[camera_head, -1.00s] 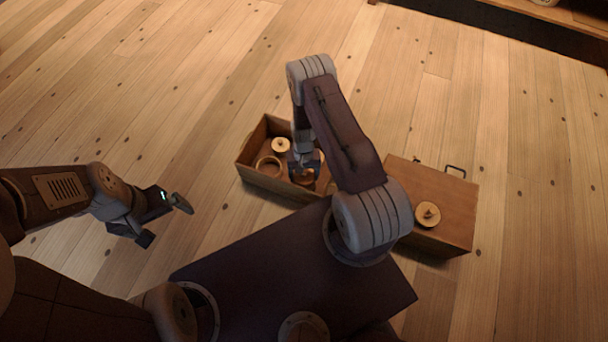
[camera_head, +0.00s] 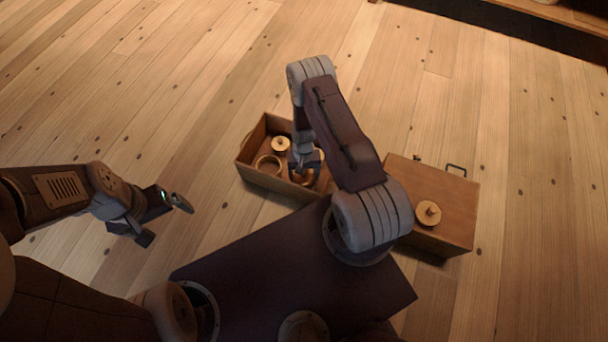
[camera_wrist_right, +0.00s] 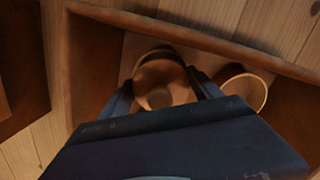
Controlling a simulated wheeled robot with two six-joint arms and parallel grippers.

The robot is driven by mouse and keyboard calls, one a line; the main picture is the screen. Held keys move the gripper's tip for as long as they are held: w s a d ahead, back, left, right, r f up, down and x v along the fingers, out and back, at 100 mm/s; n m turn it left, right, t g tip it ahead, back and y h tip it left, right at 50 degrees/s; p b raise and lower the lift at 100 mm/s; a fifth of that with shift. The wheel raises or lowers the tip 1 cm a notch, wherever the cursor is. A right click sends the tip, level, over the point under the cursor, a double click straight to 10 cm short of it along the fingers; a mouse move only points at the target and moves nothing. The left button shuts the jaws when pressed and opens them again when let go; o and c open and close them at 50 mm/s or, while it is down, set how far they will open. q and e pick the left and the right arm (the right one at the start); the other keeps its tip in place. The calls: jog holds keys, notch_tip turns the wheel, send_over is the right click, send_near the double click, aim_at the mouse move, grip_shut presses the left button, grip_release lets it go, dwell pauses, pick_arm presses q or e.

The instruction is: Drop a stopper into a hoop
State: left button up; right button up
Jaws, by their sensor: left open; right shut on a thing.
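My right gripper (camera_head: 306,168) is low inside the open wooden box, shut on a round wooden piece that looks like a stopper. In the right wrist view this stopper (camera_wrist_right: 164,84) sits between the fingers, with a curved hoop rim (camera_wrist_right: 146,58) close around or behind it. I cannot tell whether it is inside that hoop or just above it. Another hoop (camera_head: 268,165) lies in the box to the left, and a stopper (camera_head: 281,144) stands behind it. My left gripper (camera_head: 165,220) is open and empty, left of the box.
The open box (camera_head: 249,150) has raised walls around the right gripper. A closed wooden box (camera_head: 455,205) with a dark handle (camera_head: 456,168) stands to the right. A dark shelf (camera_head: 500,22) is at the top right. The plank floor is otherwise clear.

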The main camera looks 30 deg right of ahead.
jog(key=shift+f, duration=0.25)
dwell(0.3)
jog(key=shift+f+b, duration=0.35)
jog(key=shift+f, duration=0.05)
jog(key=shift+f, duration=0.25)
dwell(0.5)
jog(key=o, duration=1.5)
jog(key=c, duration=0.3)
jog(key=shift+o, duration=0.6)
jog(key=shift+r, duration=0.1)
